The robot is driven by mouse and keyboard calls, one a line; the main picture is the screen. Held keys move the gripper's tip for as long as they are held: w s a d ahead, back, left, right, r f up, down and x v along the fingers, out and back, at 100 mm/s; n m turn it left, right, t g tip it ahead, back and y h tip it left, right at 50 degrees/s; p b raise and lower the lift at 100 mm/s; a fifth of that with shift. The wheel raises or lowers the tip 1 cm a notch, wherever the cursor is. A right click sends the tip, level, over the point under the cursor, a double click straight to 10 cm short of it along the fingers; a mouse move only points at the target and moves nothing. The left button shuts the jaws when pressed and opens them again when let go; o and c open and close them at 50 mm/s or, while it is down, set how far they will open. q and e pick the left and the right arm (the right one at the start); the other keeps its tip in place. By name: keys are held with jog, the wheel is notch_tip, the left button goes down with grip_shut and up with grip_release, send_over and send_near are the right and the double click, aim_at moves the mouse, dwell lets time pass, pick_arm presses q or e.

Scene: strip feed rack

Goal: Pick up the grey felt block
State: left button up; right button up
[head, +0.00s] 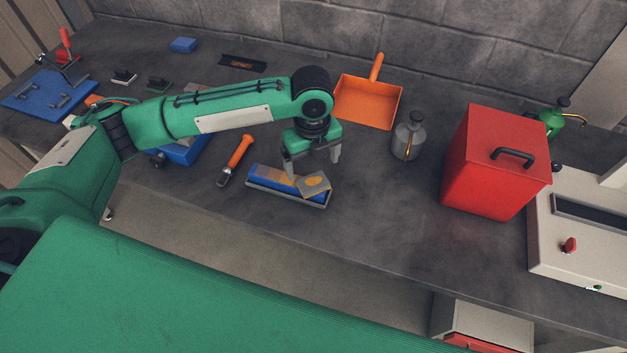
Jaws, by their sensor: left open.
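A grey block with an orange patch on top (314,184), which looks like the felt block, rests at the right end of a shallow tray (288,199) holding a blue and orange strip. It sits slightly askew over the strip. My left gripper (313,163) is open, with its fingers pointing down just above and behind the block. The fingers are spread apart with nothing between them; I cannot tell whether they touch the block. My right gripper is out of view.
An orange-handled tool (236,160) lies left of the tray. An orange dustpan (367,102) is behind, a grey oil can (408,137) and a red box (495,165) stand to the right. Bench between tray and red box is clear.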

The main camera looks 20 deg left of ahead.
aim_at(312, 179)
pick_arm(q)
notch_tip(312, 179, down, 4)
jog(key=shift+s+f+p, duration=0.1)
jog(key=shift+f+p, duration=0.05)
jog(key=shift+p, duration=0.6)
jog(key=shift+f, duration=0.5)
jog(key=c, duration=1.1)
jog(key=shift+r, duration=0.15)
notch_tip(312, 179, up, 20)
jog(key=b, duration=0.2)
jog(key=shift+b, duration=0.35)
